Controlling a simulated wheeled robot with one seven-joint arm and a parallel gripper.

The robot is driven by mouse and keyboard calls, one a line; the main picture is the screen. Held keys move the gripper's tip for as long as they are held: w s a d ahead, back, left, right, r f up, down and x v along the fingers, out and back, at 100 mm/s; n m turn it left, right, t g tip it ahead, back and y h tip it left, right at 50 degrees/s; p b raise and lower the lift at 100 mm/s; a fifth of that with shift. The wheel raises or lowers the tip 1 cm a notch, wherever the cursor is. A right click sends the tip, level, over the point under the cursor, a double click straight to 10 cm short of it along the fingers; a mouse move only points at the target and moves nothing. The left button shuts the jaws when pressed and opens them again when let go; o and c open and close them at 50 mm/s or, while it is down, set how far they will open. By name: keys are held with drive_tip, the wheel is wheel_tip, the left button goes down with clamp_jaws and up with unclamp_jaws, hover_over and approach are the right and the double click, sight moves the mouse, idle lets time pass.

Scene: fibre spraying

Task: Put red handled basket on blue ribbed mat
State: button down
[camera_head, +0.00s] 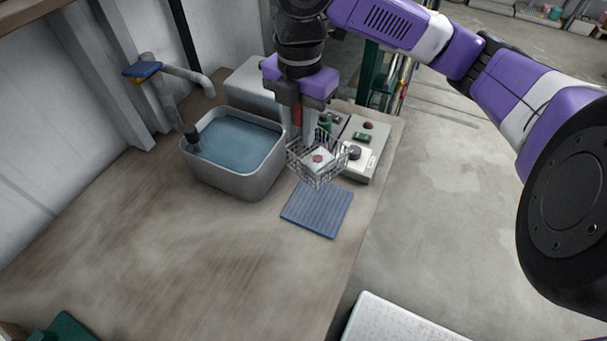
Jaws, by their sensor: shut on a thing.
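My gripper (306,128) points down over the right part of the bench, shut on the basket. The basket (318,168) is a small wire mesh one, with a white piece bearing a reddish spot showing inside it. The red handle is mostly hidden between the fingers; a bit of red shows by them. The blue ribbed mat (317,209) lies flat on the bench just in front of the basket. The basket's lower edge comes close to the mat's far edge in the picture. The basket seems to hang above the bench, but its exact height cannot be told.
A grey tub of water (260,182) stands left of the basket. A grey control box (363,161) with a dark knob and buttons is close on the right. A tap (190,76) is on the wall. The wooden bench (190,250) is clear at the front left.

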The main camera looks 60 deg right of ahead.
wheel_tip(320, 180, down, 13)
drive_tip(key=shift+r, duration=0.1)
idle(0.4)
drive_tip(key=shift+f, duration=0.3)
drive_tip(key=c, duration=1.2)
unclamp_jaws()
drive_tip(key=shift+r, duration=0.1)
drive_tip(key=shift+c, duration=0.2)
